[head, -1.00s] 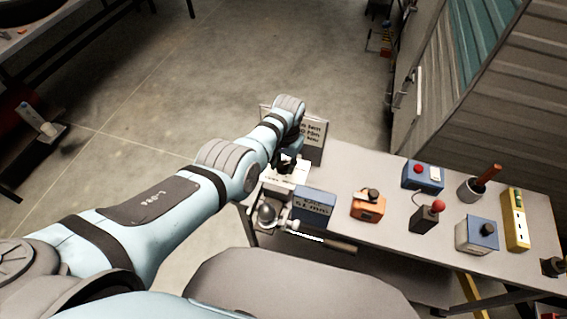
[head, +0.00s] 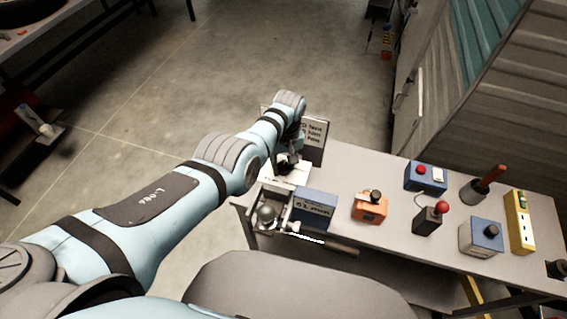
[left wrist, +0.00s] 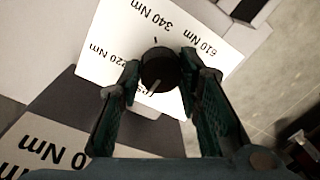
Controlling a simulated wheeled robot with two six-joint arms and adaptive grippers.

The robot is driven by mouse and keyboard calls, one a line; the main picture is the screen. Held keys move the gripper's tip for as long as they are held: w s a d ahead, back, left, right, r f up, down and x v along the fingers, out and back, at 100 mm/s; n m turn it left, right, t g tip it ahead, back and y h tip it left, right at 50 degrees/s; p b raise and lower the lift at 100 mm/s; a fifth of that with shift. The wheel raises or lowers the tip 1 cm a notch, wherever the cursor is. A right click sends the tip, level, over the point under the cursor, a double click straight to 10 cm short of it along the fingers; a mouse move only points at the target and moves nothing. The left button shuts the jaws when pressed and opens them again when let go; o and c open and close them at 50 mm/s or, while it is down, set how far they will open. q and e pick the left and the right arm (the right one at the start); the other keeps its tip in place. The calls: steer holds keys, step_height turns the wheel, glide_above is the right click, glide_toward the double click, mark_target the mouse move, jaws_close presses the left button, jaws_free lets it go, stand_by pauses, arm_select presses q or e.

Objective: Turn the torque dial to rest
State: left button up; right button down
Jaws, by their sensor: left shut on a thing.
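The torque dial's round black knob (left wrist: 158,68) sits on a white plate (left wrist: 125,32) with labels such as 340 Nm and 610 Nm. A pale line on the knob points down and slightly left in the left wrist view, near a label partly hidden by the knob and finger. My left gripper (left wrist: 160,72) is shut on the knob, one finger on each side. In the head view my left gripper (head: 288,160) is above the white plate (head: 286,176) at the bench's left end, and the knob is mostly hidden. My right gripper is not in view.
A sign (head: 313,138) stands behind the dial. A blue box (head: 315,208) and a metal fixture with a rod (head: 268,214) are in front. An orange box (head: 369,207) and several other control boxes stand along the bench to the right.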

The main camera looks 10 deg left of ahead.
mark_target(286, 165)
arm_select(q)
steer(key=shift+s+f+n, duration=0.15)
steer(key=shift+n, duration=0.15)
steer(key=o, duration=1.1)
steer(key=shift+o, duration=0.2)
steer(key=shift+w+r, duration=0.2)
steer(key=shift+r, duration=0.25)
step_height(286, 165, up, 11)
steer(key=shift+d, duration=0.3)
steer(key=shift+w, duration=0.1)
